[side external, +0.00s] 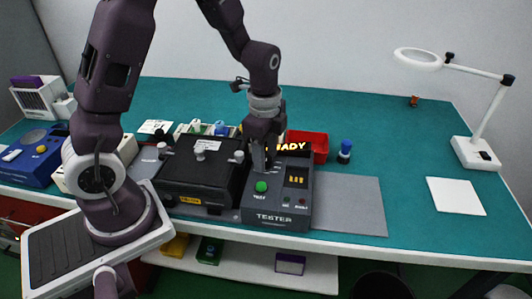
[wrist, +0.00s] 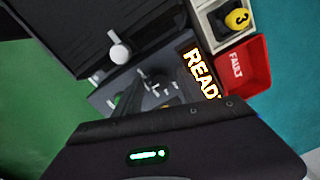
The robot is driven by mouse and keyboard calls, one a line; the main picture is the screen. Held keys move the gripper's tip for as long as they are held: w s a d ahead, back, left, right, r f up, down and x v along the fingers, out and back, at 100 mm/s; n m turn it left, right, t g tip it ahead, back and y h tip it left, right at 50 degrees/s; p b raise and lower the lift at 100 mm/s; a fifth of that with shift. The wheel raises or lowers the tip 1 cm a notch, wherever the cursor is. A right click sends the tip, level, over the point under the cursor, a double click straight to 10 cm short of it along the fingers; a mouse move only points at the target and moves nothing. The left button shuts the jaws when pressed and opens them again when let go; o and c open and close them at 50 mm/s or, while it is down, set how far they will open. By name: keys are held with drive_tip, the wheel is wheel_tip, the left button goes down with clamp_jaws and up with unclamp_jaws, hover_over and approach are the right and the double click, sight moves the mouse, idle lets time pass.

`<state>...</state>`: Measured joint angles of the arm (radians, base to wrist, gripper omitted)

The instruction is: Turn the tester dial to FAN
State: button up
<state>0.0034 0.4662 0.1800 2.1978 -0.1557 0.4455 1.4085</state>
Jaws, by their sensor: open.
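The grey tester (side external: 275,219) stands near the table's front edge, with a lit READY display, a green button (side external: 261,187) and a small panel with yellow marks. In the wrist view the READY display (wrist: 200,75) is at the tester's upper right. My gripper (side external: 262,167) is open and points down over the tester's upper left part, close to its face. In the wrist view its dark fingers (wrist: 128,105) reach toward the tester face. The dial is mostly hidden by my gripper; its setting and the FAN mark cannot be read. Contact with it cannot be told.
A black box with pale knobs (side external: 195,178) stands close at the tester's left. A red FAULT bin (side external: 308,143) is behind it, with a blue-capped bottle (side external: 344,151) beside. A grey mat (side external: 350,205) lies clear at the right. A lamp (side external: 478,150) stands far right.

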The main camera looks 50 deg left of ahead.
drive_tip(key=shift+c, duration=0.2)
clamp_jaws()
